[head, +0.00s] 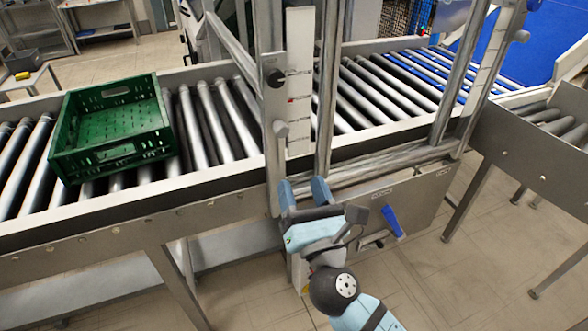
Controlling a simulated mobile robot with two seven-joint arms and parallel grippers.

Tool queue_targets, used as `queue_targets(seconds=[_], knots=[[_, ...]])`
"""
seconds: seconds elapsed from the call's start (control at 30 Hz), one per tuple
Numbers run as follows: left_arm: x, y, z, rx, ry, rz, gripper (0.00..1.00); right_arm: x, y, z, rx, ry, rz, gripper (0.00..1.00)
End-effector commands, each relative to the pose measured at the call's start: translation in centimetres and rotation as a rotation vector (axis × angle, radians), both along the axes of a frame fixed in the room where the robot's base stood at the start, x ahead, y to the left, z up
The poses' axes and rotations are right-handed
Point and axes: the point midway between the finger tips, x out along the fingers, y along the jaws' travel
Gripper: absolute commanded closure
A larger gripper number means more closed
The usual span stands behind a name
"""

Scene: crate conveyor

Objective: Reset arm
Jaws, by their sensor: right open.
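My right gripper (305,192) is in the lower middle of the head view. Its two light blue fingers are spread apart and point up toward the conveyor's side. I see nothing held between them. It appears in front of the metal uprights at the conveyor's near edge; I cannot tell whether it touches them. My right arm reaches it from the bottom of the view. My left gripper is not in view. A green crate (60,139) sits on the rollers at the left, well away from my right gripper, and looks empty.
The roller conveyor (205,125) runs from the left to the far right. A metal frame (270,140) with uprights stands across it. A blue handle (392,222) is right of my gripper. Another conveyor (530,140) stands at the right. Floor (470,280) is clear at lower right.

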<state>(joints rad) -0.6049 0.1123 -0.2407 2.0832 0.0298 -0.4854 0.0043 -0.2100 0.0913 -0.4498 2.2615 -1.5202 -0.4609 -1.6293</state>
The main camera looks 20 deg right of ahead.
Motion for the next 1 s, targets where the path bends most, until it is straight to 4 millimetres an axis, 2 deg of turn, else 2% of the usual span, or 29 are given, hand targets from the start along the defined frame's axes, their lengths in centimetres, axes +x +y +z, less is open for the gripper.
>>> queue_targets(seconds=[0.2,0.63,0.73,0.87,0.97,1.0], knots=[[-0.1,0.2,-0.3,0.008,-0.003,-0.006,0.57,-1.3,0.1,-0.5,0.0,0.0,0.0,0.45],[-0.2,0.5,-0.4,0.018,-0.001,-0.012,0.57,-1.3,0.1,-0.5,0.001,0.0,0.0,0.45],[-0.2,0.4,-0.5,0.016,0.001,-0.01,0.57,-1.3,0.0,-1.1,0.039,0.018,0.015,0.45],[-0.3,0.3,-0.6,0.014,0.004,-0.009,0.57,-1.1,-0.5,-4.7,0.293,0.126,0.1,0.45],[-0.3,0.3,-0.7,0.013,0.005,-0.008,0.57,-1.5,-1.1,-9.7,0.673,0.269,0.181,0.45],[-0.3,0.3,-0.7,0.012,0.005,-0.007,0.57,-1.9,-1.3,-12.0,0.856,0.329,0.204,0.45]])
